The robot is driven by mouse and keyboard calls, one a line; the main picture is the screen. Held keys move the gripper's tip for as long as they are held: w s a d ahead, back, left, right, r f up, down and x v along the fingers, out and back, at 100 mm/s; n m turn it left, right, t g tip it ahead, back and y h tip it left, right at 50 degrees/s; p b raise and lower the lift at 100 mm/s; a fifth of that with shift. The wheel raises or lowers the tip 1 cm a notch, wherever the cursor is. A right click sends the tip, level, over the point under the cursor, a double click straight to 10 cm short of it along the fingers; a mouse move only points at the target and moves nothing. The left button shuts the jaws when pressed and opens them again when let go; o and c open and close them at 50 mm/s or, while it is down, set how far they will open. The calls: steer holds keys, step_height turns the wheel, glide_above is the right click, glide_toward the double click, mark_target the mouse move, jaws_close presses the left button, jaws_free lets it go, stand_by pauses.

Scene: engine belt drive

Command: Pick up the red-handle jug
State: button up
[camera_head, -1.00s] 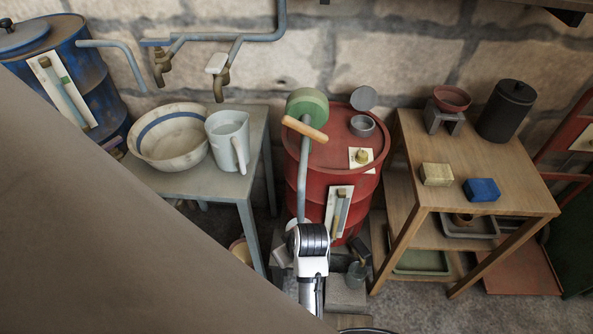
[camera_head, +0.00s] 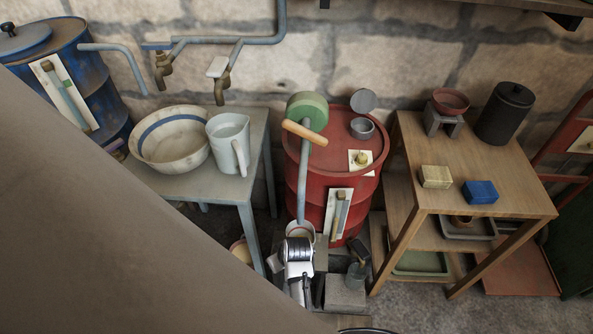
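No jug with a visibly red handle shows. A pale grey-white jug (camera_head: 229,146) stands upright on the grey table at left, its handle the same pale colour and facing right. A round whitish rim (camera_head: 300,229) shows just behind my arm's end, below the red barrel's crank; the arm hides most of it, so I cannot tell if it is a jug. My gripper (camera_head: 300,284) is at lower middle, seen from above, in front of that rim and well apart from the pale jug. Its fingers are not clear, and nothing held can be made out.
A cream bowl with a blue band (camera_head: 168,140) sits beside the pale jug on the grey table (camera_head: 222,190). The red barrel (camera_head: 318,170) has a crank with a wooden handle (camera_head: 305,132). A wooden table (camera_head: 490,150) stands right. Grey blocks (camera_head: 345,293) lie near my gripper.

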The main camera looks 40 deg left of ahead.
jaws_close()
steer(key=shift+r, duration=0.1)
stand_by(0.5)
steer(key=shift+r+b, duration=0.35)
steer(key=shift+r, duration=4.55)
steer(key=c, duration=0.7)
jaws_free()
steer(key=shift+c, duration=0.2)
jaws_close()
